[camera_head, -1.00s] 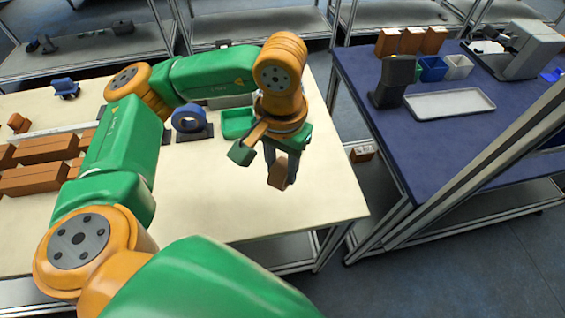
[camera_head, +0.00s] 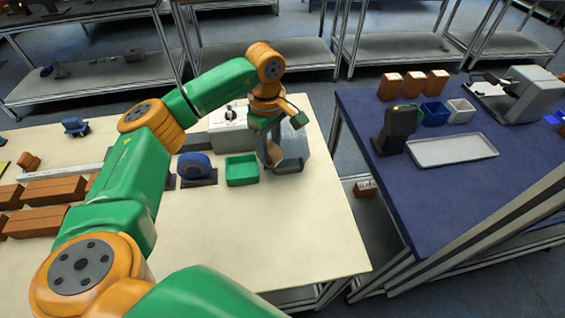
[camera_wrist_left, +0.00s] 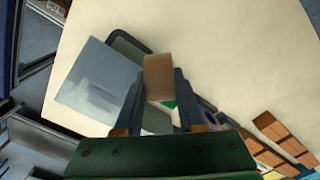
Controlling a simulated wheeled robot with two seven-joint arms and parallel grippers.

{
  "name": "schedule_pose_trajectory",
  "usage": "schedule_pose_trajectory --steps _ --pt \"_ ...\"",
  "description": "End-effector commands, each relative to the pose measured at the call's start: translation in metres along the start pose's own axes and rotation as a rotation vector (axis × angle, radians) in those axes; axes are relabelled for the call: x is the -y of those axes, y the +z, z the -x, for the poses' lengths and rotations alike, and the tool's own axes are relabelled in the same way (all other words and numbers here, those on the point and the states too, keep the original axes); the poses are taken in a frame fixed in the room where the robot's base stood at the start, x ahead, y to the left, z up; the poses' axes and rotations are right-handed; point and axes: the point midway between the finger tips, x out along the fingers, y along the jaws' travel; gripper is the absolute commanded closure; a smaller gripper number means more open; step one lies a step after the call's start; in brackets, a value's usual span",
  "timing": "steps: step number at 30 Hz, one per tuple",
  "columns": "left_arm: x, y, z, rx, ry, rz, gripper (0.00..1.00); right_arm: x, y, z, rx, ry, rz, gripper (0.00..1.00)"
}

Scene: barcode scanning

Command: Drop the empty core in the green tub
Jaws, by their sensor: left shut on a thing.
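My left gripper (camera_head: 271,150) is over the back right part of the pale table. It is shut on the empty core (camera_head: 275,154), a small brown cardboard ring. In the left wrist view the core (camera_wrist_left: 158,78) sits between the two dark fingertips. The green tub (camera_head: 242,170) stands on the table just left of the gripper; it looks empty. In the left wrist view only a sliver of green (camera_wrist_left: 169,104) shows below the core. The core appears above the table, beside the tub rather than over it. My right gripper is not in view.
A grey box-shaped device (camera_head: 292,150) stands close behind and right of the gripper. A dispenser with a blue roll (camera_head: 194,165) is left of the tub. Brown boxes (camera_head: 52,190) lie at the left. The pale table's front right (camera_head: 300,230) is clear. A blue table (camera_head: 450,190) stands right.

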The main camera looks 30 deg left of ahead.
Motion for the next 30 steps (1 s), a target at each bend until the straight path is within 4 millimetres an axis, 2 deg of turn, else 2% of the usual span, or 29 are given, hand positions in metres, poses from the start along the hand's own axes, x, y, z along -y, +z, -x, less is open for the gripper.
schedule_pose_trajectory --steps 1,6,9,12,20,30 --pt "-0.002 -0.015 0.004 0.002 -0.004 0.127 1.00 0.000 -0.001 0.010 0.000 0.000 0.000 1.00" --pt "0.001 -0.066 -0.005 0.000 -0.002 0.534 1.00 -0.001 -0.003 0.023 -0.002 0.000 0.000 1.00" --pt "0.006 -0.087 -0.010 -0.001 -0.003 0.702 1.00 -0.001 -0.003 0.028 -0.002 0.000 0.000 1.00" --pt "0.011 -0.101 -0.013 0.000 -0.001 0.808 1.00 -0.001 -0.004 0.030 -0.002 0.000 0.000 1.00" --pt "0.012 -0.105 -0.031 0.000 0.000 0.846 1.00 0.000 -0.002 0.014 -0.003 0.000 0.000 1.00" --pt "0.012 -0.104 -0.085 0.000 -0.001 0.842 1.00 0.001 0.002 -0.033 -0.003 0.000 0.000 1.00"
